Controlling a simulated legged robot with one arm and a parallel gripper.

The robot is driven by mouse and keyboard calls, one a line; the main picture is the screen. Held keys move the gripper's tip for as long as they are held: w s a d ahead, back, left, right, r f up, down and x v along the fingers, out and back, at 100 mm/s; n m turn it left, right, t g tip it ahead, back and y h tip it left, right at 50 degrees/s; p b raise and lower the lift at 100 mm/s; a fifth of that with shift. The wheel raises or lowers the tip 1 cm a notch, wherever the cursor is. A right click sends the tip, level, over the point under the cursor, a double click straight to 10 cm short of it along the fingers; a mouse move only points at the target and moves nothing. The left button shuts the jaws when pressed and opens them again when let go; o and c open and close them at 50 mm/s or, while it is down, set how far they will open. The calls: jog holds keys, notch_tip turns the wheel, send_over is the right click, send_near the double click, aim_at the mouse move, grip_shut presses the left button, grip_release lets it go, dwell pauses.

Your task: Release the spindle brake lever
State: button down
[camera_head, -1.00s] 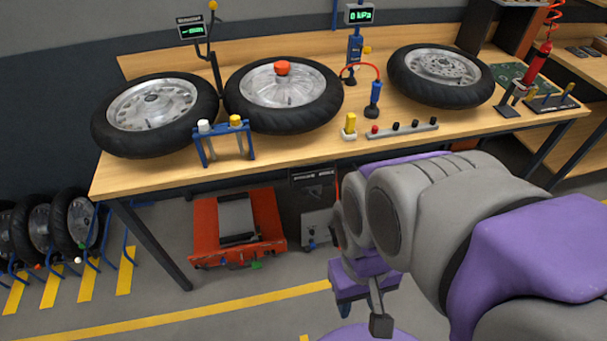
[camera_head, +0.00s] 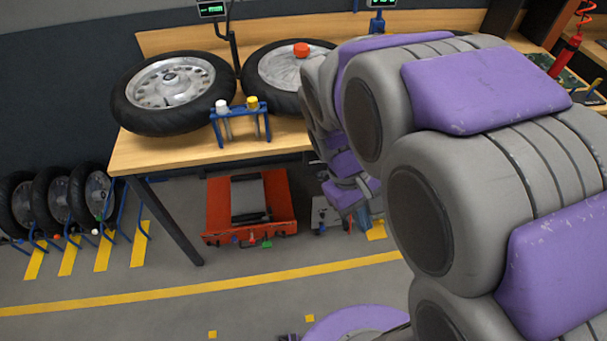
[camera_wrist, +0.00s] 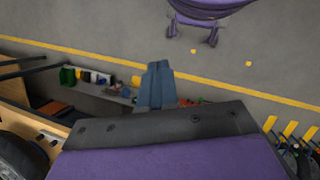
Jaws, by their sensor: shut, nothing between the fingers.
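My gripper (camera_wrist: 157,86) shows in the wrist view as blue-grey fingers closed together, with nothing between them. In the head view my arm reaches down in front of the bench, and its purple wrist is low beside the bench's underside. I cannot clearly make out the spindle brake lever. A dark labelled panel under the bench, visible earlier, is now mostly hidden behind my arm. A grey boxy unit (camera_head: 325,214) shows at its foot, close to the wrist in the picture. I cannot tell whether the fingers touch anything.
The wooden bench (camera_head: 150,152) carries wheels (camera_head: 172,90) and a blue stand (camera_head: 240,128). A red lift (camera_head: 220,220) sits on the floor under it, left of my wrist. More wheels (camera_head: 55,195) stand in a rack at left. The floor in front is clear.

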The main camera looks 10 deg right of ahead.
jog(key=w+a+f+n+h+p, duration=0.1)
jog(key=w+a+f+n+h, duration=0.15)
jog(key=w, duration=0.55)
jog(key=w+a+f+n+h+p, duration=0.1)
jog(key=w+f+n+h, duration=0.15)
jog(key=w, duration=0.45)
jog(key=w+a+f+n+h+p, duration=0.1)
jog(key=w+a+f+n+h, duration=0.2)
jog(key=w, duration=0.5)
jog(key=w+a+f+n+t+h+p, duration=0.1)
jog(key=w+a+f+n, duration=0.3)
jog(key=f, duration=0.5)
jog(key=w+a+f+n+t+h+p, duration=0.1)
jog(key=w+a+f+n+t, duration=0.2)
jog(key=a+f, duration=0.4)
notch_tip(320, 180, down, 3)
jog(key=shift+w+a+r+n+h, duration=0.1)
jog(key=shift+w+a+n+h, duration=0.25)
jog(key=shift+n+h, duration=0.05)
jog(key=shift+d, duration=0.1)
jog(key=b, duration=0.3)
send_near(324, 179)
jog(key=shift+d+f, duration=1.15)
jog(key=shift+d, duration=0.2)
jog(key=shift+w, duration=0.25)
